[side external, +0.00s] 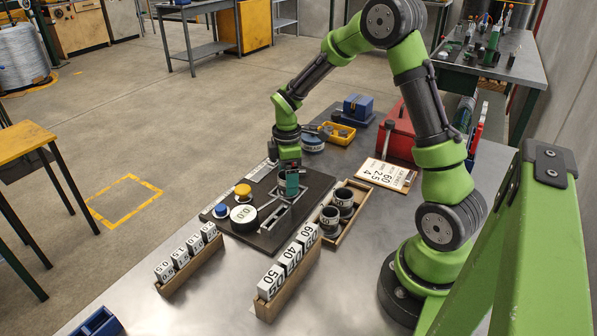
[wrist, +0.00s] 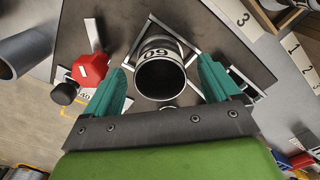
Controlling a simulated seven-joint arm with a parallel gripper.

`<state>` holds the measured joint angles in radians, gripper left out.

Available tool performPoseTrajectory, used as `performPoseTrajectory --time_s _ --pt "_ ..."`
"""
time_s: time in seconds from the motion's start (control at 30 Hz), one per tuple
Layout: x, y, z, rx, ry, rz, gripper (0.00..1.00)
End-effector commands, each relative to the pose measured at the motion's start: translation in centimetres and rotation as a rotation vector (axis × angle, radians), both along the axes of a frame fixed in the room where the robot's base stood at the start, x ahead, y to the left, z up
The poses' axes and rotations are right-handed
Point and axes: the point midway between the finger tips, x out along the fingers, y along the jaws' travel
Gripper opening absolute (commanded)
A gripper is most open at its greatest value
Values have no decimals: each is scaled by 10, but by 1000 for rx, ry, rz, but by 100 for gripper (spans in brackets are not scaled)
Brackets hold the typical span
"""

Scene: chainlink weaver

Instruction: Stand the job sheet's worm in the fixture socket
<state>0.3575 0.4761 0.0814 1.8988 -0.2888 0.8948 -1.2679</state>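The job sheet (side external: 385,173) lies behind the wooden tray; its large figures seem to read 60, 2.5 and 4. A dark hollow worm (wrist: 160,77) with a white band marked 60 stands on the dark fixture board (wrist: 120,25), among metal bars, in the wrist view. Whether it is fully seated in the socket I cannot tell. My gripper (wrist: 162,88) has its teal fingers spread on either side of this worm, with gaps showing on both sides. In the side view my gripper (side external: 290,188) is low over the fixture rails (side external: 283,212) and hides the worm.
Two more dark worms (side external: 337,206) stand in a wooden tray right of the board. Racks of numbered blocks (side external: 290,262) (side external: 188,258) stand in front. A round dial (side external: 243,214), a yellow button (side external: 242,190) and a blue button (side external: 221,210) sit left of the rails.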

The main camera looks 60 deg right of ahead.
Motion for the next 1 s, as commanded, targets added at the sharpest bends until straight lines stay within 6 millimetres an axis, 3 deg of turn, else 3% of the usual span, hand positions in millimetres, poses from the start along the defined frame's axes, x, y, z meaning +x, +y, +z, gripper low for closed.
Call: performPoseTrajectory --time_s 0.23,0.37,0.8,1.0 --pt "0 0 2 0 0 0 90" --pt "1 0 17 -1 -4 -1 90" --pt "1 0 120 -1 -6 -1 90" --pt "0 0 154 -1 -2 -1 90"
